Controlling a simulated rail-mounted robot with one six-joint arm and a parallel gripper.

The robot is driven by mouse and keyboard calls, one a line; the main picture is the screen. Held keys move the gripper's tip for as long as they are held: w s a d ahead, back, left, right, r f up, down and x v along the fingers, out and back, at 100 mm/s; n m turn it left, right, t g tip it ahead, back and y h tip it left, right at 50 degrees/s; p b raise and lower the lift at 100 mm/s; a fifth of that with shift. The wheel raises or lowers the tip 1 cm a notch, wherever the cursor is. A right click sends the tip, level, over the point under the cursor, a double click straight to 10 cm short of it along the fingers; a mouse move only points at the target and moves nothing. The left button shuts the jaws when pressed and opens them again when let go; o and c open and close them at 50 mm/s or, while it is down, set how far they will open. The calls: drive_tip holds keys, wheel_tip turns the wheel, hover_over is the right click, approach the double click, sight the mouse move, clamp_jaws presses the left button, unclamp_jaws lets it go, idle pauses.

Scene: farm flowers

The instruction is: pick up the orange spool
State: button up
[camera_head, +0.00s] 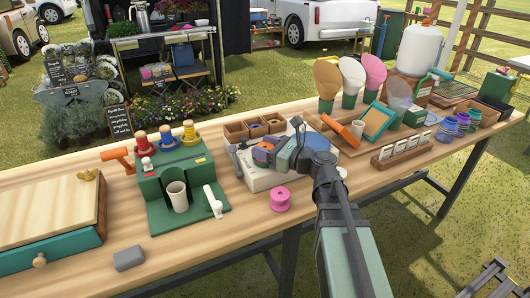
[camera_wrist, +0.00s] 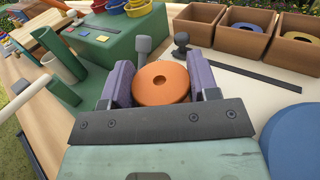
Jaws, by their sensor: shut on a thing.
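The orange spool (camera_wrist: 164,83) sits between the two purple fingers of my gripper (camera_wrist: 166,88) in the wrist view, its round top and centre hole facing the camera. The fingers press on its left and right sides. In the head view my gripper (camera_head: 270,150) is over the white board (camera_head: 261,180), and the spool is mostly hidden by the fingers and arm. I cannot tell whether the spool still touches the surface below.
A pink spool (camera_head: 280,199) stands in front of the board. A green stand (camera_head: 178,176) with a white cup (camera_head: 178,197) is to the left. Small brown boxes (camera_wrist: 243,34) holding rings are behind. A blue disc (camera_wrist: 297,139) lies to the right. Bare table shows at front.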

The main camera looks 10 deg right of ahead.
wheel_tip(320, 180, up, 20)
drive_tip(key=p, duration=2)
